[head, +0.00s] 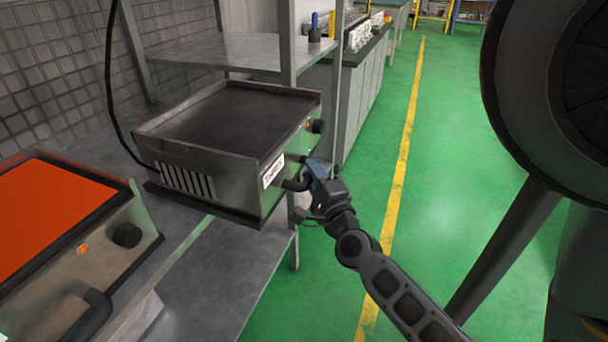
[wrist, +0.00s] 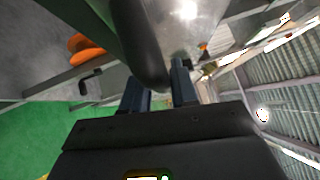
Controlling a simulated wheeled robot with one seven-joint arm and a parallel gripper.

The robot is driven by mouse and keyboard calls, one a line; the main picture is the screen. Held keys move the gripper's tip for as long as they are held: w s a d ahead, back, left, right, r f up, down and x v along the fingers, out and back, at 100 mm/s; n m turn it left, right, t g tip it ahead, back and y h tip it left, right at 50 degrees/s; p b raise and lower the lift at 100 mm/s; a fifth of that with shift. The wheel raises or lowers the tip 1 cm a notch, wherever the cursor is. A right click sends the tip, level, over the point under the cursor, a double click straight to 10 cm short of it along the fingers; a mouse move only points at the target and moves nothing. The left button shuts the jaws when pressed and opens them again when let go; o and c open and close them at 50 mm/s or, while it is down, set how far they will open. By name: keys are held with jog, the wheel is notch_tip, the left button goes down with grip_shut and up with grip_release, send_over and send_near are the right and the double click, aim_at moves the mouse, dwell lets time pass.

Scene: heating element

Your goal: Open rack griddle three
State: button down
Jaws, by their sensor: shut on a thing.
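The labelled griddle (head: 215,150) stands on the metal rack in the head view, a steel box with a dark flat top. Its white label (head: 273,171) on the front is small and seems to read "Three". A dark handle (head: 296,184) sits on its front below the label. My gripper (head: 310,175) is at this handle, in front of the griddle. In the wrist view my gripper (wrist: 160,88) has its two fingers on either side of the dark rounded handle (wrist: 140,40), shut on it. The exact contact is partly hidden.
A second griddle with a glowing orange top (head: 50,215) is at the lower left, with a knob (head: 127,235) and handle (head: 92,312). A grey rack post (head: 288,50) and upper shelf (head: 235,50) stand behind. Green floor (head: 450,130) to the right is open.

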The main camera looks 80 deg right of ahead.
jog(key=c, duration=1)
grip_release()
jog(key=shift+b+v, duration=0.8)
jog(key=shift+v, duration=3.15)
jog(key=w+a+r+n+t+y+p, duration=0.1)
jog(key=a+r+n+t+y+p, duration=0.15)
jog(key=a+n+y, duration=0.45)
jog(key=w+a+r+n+t+y+p, duration=0.2)
jog(key=a+n+t+y, duration=0.1)
jog(key=a+n, duration=0.8)
jog(key=s+a+r+n+y, duration=0.1)
jog(key=a+n+y, duration=0.1)
jog(key=a+n, duration=0.2)
jog(key=s+a+r+n+y+p, duration=0.1)
jog(key=s+a+n+y, duration=0.1)
jog(key=n, duration=0.3)
jog(key=s+a+r+n+y+p, duration=0.1)
jog(key=s+a+n+y, duration=0.1)
jog(key=a+n, duration=0.2)
jog(key=shift+s+a+r+g+y, duration=0.1)
jog(key=shift+a+r+g+y, duration=0.1)
jog(key=shift+a, duration=0.2)
jog(key=shift+s+a+r+g+y, duration=0.1)
jog(key=shift+a+r+g+y, duration=0.1)
jog(key=shift+a, duration=0.2)
